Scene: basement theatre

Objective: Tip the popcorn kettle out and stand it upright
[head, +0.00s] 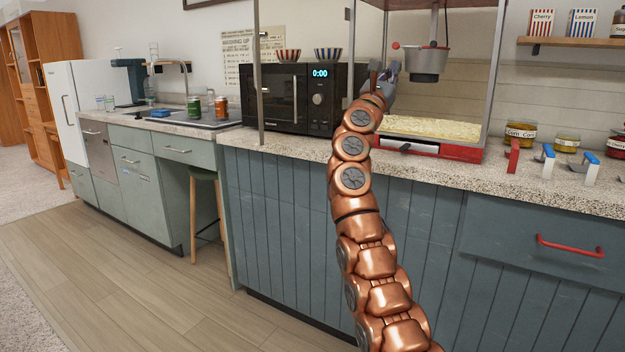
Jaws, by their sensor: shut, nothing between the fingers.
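The popcorn kettle (426,64) is a grey metal pot hanging from a post inside the popcorn machine. It looks upright, with its opening upward. A thin rod with a red knob (396,45) sticks out from its left side. My gripper (391,70) is at the end of my copper arm, just left of the kettle and below the red knob. It is small in view and appears shut and empty. I cannot tell whether it touches the kettle or rod. A layer of pale popcorn (435,128) lies on the machine floor below.
A black microwave (300,95) is to the left. Jars (520,134) and red and blue-handled scoops (548,160) sit on the counter to the right.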

